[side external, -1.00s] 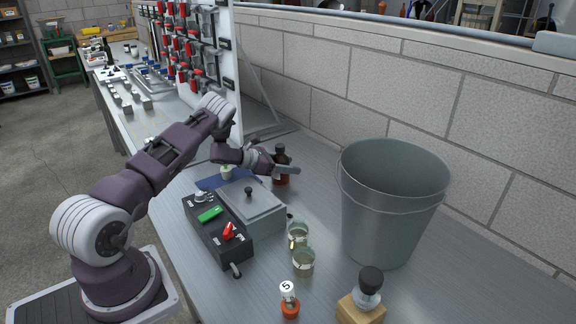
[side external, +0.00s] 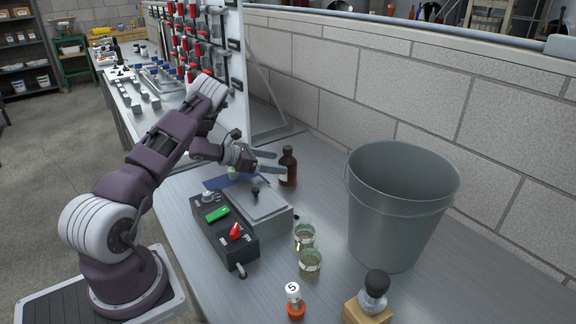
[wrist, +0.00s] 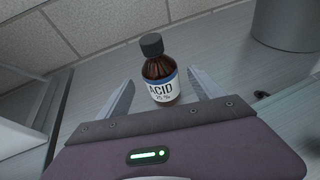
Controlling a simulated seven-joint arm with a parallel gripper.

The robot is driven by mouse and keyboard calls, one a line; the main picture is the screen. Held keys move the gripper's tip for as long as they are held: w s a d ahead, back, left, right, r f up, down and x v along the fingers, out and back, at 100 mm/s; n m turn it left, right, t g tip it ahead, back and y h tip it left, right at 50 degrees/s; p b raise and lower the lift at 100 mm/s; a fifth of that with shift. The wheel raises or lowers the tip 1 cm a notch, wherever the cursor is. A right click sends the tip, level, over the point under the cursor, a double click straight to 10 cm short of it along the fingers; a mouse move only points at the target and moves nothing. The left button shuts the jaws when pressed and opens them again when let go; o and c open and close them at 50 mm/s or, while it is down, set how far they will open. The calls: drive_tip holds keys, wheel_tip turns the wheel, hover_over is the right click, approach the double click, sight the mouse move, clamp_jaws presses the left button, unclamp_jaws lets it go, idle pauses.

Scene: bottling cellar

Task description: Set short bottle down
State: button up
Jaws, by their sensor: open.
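A short brown bottle (side external: 288,168) with a black cap stands upright on the grey bench. In the wrist view the bottle (wrist: 158,70) shows a white and blue label reading ACID 25 %. My gripper (side external: 283,167) is open, its two fingers pointing toward the bottle from the left. In the wrist view the bottle appears between the fingertips, with visible gaps on both sides. Neither finger seems to touch it.
A grey lidded box (side external: 262,212) and a black control box (side external: 222,232) with a red switch stand in front. Glass beakers (side external: 309,262), a small numbered bottle (side external: 293,298), a stoppered bottle (side external: 374,293) and a large grey bucket (side external: 395,225) are to the right. A block wall runs behind.

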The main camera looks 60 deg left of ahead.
drive_tip(key=v, duration=0.3)
drive_tip(key=shift+s+a+r, duration=0.15)
drive_tip(key=shift+r, duration=0.25)
wheel_tip(320, 180, up, 20)
drive_tip(key=n+y, duration=0.8)
drive_tip(key=n, duration=0.7)
hover_over(280, 161)
drive_tip(key=s+d+r+n, duration=0.2)
drive_tip(key=d+r+n, duration=0.2)
drive_tip(key=r+n, duration=0.2)
drive_tip(key=s+d+r+n+g+h, duration=0.15)
drive_tip(key=s+d+n+g, duration=0.35)
drive_tip(key=s+d+n, duration=1.15)
drive_tip(key=s+d+f+n+g+h, duration=0.1)
drive_tip(key=s+d+f+g+h, duration=0.1)
drive_tip(key=s+d, duration=1.1)
drive_tip(key=s+f+h, duration=0.1)
drive_tip(key=s+f, duration=0.1)
drive_tip(key=s, duration=0.1)
drive_tip(key=shift+s+f+g, duration=0.3)
drive_tip(key=shift+f, duration=0.05)
